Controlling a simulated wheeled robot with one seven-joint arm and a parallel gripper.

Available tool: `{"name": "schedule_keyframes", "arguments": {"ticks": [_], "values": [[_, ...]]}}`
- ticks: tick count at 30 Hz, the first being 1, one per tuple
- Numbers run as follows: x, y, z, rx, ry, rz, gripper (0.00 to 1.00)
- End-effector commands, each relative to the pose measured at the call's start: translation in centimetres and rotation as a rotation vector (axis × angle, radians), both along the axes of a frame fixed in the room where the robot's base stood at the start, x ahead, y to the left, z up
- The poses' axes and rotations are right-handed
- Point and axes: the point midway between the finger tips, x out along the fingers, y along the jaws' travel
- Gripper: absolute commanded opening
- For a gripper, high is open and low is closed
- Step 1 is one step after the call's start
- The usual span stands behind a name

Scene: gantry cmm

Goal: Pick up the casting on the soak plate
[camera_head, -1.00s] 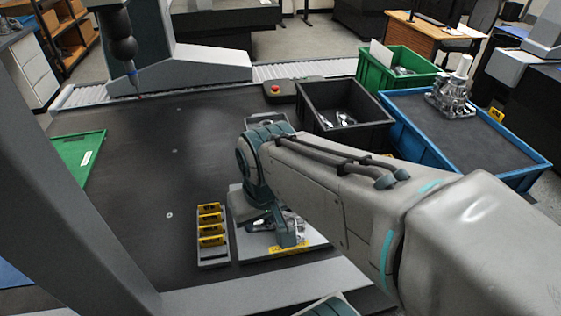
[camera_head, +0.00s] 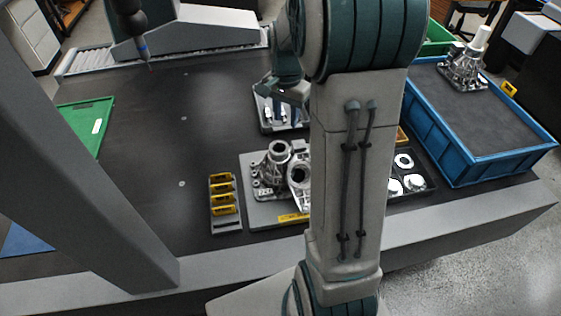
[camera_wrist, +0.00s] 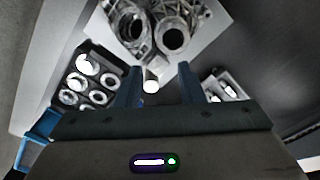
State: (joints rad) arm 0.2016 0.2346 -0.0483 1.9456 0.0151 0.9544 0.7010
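The soak plate (camera_head: 262,217) is a pale slab with a yellow label on the dark table. Two grey metal castings stand on it: one upright with a round top opening (camera_head: 271,170), and one beside it (camera_head: 298,175), partly hidden by my arm. The wrist view shows the plate (camera_wrist: 203,22) and two round casting openings (camera_wrist: 172,38) at the top. My gripper (camera_wrist: 159,84) is open, with its fingers apart. A small white cylinder end (camera_wrist: 151,84) shows between the fingers; I cannot tell whether it belongs to a casting. The gripper is beyond the plate in the head view (camera_head: 283,92).
A grey tray (camera_head: 268,126) with shiny parts lies behind the plate. A black tray with white rings (camera_head: 428,187) lies to its right, a yellow-block rack (camera_head: 226,226) to its left. A blue crate (camera_head: 452,160) bears another casting (camera_head: 465,68). The left table is mostly clear.

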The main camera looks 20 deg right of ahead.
Motion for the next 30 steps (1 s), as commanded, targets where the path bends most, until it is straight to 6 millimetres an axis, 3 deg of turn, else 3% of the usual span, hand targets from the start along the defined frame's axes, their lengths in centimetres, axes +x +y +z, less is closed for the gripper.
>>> {"name": "schedule_keyframes", "arguments": {"ticks": [5,15,23,30], "values": [[0.5,-0.4,-1.5,0.002,0.011,-0.031,0.35],[0.5,-0.4,-7.7,0.001,0.011,-0.029,0.35],[0.4,-0.4,-9.4,0.002,0.010,-0.027,0.35],[0.3,-0.5,-12.5,0.002,0.011,-0.027,0.35]]}}
